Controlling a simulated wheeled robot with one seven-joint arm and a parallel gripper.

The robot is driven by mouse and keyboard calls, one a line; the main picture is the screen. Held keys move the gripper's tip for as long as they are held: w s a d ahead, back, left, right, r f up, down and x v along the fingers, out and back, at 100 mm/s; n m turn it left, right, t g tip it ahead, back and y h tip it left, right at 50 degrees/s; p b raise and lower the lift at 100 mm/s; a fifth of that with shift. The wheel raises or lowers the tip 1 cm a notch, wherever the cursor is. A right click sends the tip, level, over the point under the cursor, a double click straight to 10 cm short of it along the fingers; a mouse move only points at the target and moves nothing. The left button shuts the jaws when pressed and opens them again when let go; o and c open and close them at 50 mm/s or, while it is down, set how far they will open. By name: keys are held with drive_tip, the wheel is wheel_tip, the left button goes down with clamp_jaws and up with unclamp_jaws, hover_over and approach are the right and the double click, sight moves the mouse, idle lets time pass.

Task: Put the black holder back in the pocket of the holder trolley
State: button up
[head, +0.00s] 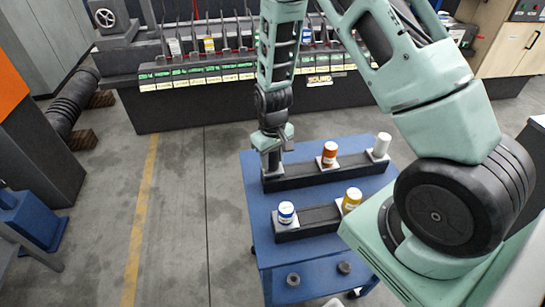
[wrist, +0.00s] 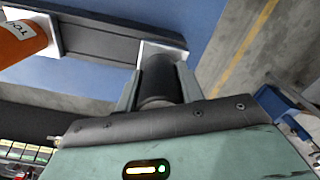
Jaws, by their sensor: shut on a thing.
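My gripper (head: 272,164) is over the left end of the rear black rail (head: 318,178) on the blue holder trolley (head: 262,222). In the wrist view my gripper (wrist: 160,88) is shut on the dark, round black holder (wrist: 157,76), with one finger on each side. Just beyond it shows a light-rimmed square pocket (wrist: 150,47) at the end of the rail (wrist: 110,42). The holder overlaps this pocket in the picture; I cannot tell whether its lower end is inside or above. In the head view my fingers mostly hide the holder.
An orange-red holder (head: 330,153) and a white one (head: 381,145) stand along the same rail. The front rail (head: 318,218) bears a blue-and-white holder (head: 286,212) and a yellow one (head: 352,199). A long labelled rack (head: 200,98) stands behind.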

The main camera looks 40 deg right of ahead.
drive_tip(key=shift+f+b, duration=0.6)
drive_tip(key=shift+f, duration=0.25)
drive_tip(key=o, duration=1.2)
wheel_tip(320, 180, up, 17)
drive_tip(key=b, duration=0.2)
drive_tip(key=shift+r+b, duration=0.2)
drive_tip(key=shift+b, duration=0.2)
